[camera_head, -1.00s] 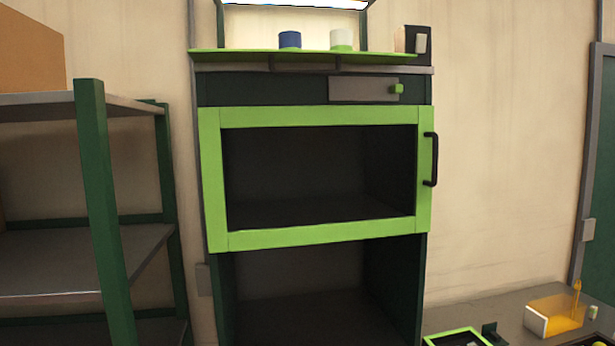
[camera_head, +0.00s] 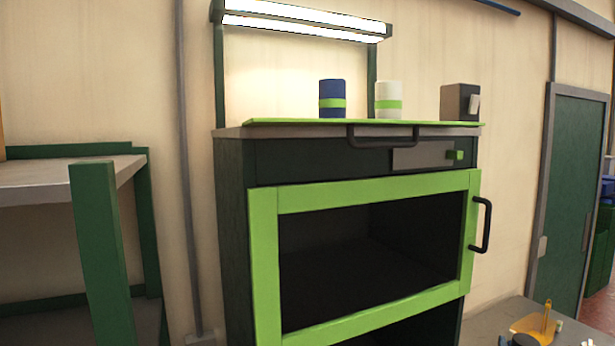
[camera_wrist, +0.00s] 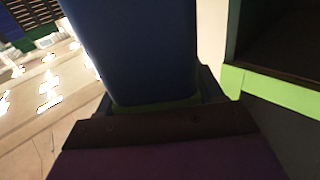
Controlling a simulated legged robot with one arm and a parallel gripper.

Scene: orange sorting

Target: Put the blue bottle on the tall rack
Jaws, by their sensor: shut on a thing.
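A blue bottle (camera_wrist: 135,45) with a green band at its lower end fills the upper middle of the wrist view. My gripper (camera_wrist: 155,108) is shut on it around the green band; the bottle's far end is out of the picture. My gripper does not show in the head view. A rack with green posts (camera_head: 97,245) and grey shelves (camera_head: 70,180) stands at the left of the head view. Its top shelf is bare where it shows, and part of the rack is cut off by the picture edge.
A dark cabinet with a green-framed door (camera_head: 262,265) stands in the middle. On its top are a blue canister (camera_head: 332,90), a white canister (camera_head: 388,93) and a dark box (camera_head: 458,102), under a lit lamp (camera_head: 300,22). A low bench (camera_head: 490,322) is at lower right.

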